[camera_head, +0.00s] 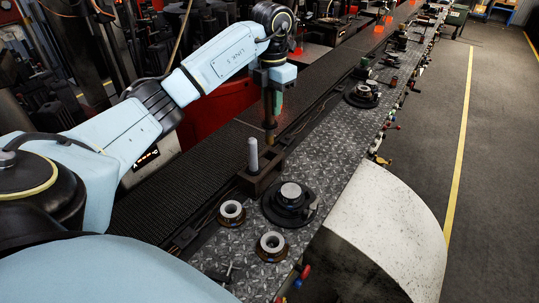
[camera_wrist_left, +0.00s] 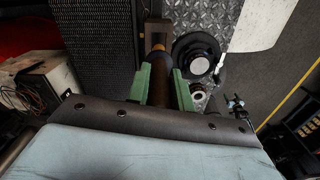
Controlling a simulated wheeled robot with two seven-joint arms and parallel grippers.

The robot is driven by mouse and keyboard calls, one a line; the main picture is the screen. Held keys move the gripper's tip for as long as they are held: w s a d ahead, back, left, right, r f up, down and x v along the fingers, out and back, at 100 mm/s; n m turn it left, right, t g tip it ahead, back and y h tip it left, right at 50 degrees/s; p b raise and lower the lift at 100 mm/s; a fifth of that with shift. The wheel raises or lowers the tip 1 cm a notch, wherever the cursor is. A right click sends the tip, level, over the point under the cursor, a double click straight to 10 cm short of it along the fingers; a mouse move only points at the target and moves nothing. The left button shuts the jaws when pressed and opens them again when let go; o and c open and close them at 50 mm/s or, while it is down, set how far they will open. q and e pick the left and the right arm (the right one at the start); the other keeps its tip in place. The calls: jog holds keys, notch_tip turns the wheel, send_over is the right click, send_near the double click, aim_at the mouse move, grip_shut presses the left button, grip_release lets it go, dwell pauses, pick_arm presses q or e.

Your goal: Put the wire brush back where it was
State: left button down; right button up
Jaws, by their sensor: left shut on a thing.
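My left gripper (camera_head: 272,97) is shut on the wire brush (camera_head: 269,112), a dark brown upright cylinder that hangs below it. In the left wrist view the green fingers of the gripper (camera_wrist_left: 165,80) close on both sides of the dark shaft of the brush (camera_wrist_left: 158,68), which has a copper-coloured part near its far end. A brown block (camera_head: 262,178) with an upright grey rod (camera_head: 253,155) stands on the bench, just nearer than the brush. Whether the brush's lower end touches anything is unclear. My right gripper is not in view.
A round dark mould (camera_head: 290,205) with a pale top sits right of the block. Two small rings (camera_head: 231,211) (camera_head: 271,244) lie nearer. The patterned metal bench (camera_head: 325,165) runs away to the far right. A pale curved cover (camera_head: 385,225) borders its right side.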

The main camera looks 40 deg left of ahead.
aim_at(271, 136)
pick_arm(q)
jog(key=shift+a+f, duration=0.1)
jog(key=shift+f, duration=0.3)
notch_tip(271, 136, down, 9)
jog(key=shift+s+p, duration=0.1)
jog(key=shift+p, duration=0.2)
jog(key=shift+f, duration=0.2)
jog(key=shift+f+b, duration=0.3)
jog(key=shift+f, duration=0.15)
jog(key=c, duration=1.2)
grip_release()
jog(key=shift+c, duration=0.2)
jog(key=shift+r, duration=0.15)
notch_tip(271, 136, up, 13)
jog(key=shift+f, duration=0.15)
